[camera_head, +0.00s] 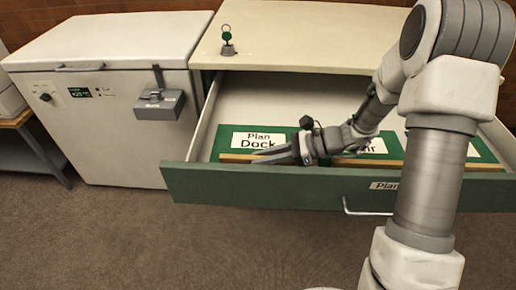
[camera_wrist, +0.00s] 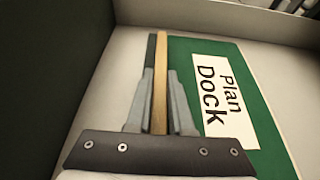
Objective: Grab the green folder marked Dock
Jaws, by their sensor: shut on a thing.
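The green folder marked "Plan Dock" (camera_head: 231,140) lies at the left inside the open drawer (camera_head: 262,188). Its white label and green cover also show in the wrist view (camera_wrist: 264,112). My gripper (camera_head: 275,157) reaches over the drawer's front area at the folder's near edge. In the wrist view my gripper (camera_wrist: 160,95) has its two fingers closed on the folder's tan edge strip, one on each side. The folder still appears to lie flat in the drawer. My arm hides part of the other folders.
More green folders with white labels (camera_head: 376,146) lie to the right in the drawer. A green-tagged key (camera_head: 227,38) stands on the cabinet top. A white chest freezer (camera_head: 115,130) with a padlock-like latch (camera_head: 159,103) stands at the left. The floor in front is clear.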

